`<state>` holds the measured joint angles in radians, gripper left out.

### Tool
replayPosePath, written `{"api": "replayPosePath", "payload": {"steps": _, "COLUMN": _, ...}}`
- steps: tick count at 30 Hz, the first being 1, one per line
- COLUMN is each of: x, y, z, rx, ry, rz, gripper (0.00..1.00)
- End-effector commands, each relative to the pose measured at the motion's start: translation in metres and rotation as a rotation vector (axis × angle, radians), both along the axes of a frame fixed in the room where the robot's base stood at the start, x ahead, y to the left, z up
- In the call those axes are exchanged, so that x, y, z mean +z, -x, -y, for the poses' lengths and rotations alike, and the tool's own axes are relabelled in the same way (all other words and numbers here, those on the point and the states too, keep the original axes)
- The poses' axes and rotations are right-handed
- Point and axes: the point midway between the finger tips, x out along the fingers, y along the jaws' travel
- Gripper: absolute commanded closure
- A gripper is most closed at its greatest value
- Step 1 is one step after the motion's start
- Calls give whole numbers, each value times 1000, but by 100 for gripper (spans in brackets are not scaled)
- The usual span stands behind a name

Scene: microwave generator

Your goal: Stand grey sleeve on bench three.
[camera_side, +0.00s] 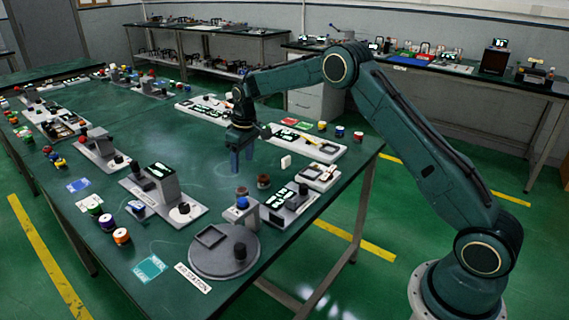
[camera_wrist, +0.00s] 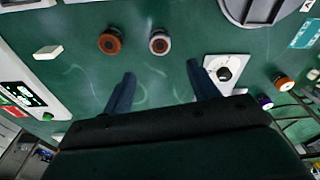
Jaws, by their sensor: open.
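My gripper (camera_side: 242,162) points down over the green table with its blue fingers apart and nothing between them. In the wrist view my gripper (camera_wrist: 161,74) has both fingertips short of a small ring-shaped grey sleeve (camera_wrist: 159,42), which has a reddish-brown centre. The grey sleeve (camera_side: 242,191) stands upright in the side view, nearer the camera than the fingers and apart from them. A similar brown sleeve (camera_wrist: 110,41) stands beside it, and it also shows in the side view (camera_side: 263,181). I cannot read a number marking bench three.
A round grey air station (camera_side: 224,262) stands at the table's near end. Grey units with displays (camera_side: 163,190) and (camera_side: 287,203) flank the sleeves. A white block (camera_side: 286,161) stands to the right. Coloured spools (camera_side: 121,236) line the left edge. Table under the gripper is clear.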

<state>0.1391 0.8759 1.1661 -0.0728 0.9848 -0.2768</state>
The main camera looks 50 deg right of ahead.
Motion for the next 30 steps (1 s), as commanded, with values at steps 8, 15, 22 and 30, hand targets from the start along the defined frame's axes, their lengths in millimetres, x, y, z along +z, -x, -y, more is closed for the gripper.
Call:
{"api": "replayPosePath", "payload": {"steps": 8, "x": 10, "y": 4, "z": -2, "rx": -2, "ry": 1, "rz": 7, "gripper": 41}}
{"api": "replayPosePath", "payload": {"steps": 15, "x": 55, "y": 25, "z": -11, "rx": -18, "ry": 4, "rz": 39, "gripper": 41}}
{"api": "replayPosePath", "payload": {"steps": 22, "x": 112, "y": 65, "z": -24, "rx": -41, "ry": 6, "rz": 82, "gripper": 41}}
{"api": "replayPosePath", "payload": {"steps": 30, "x": 166, "y": 125, "z": -38, "rx": -70, "ry": 7, "rz": 132, "gripper": 41}}
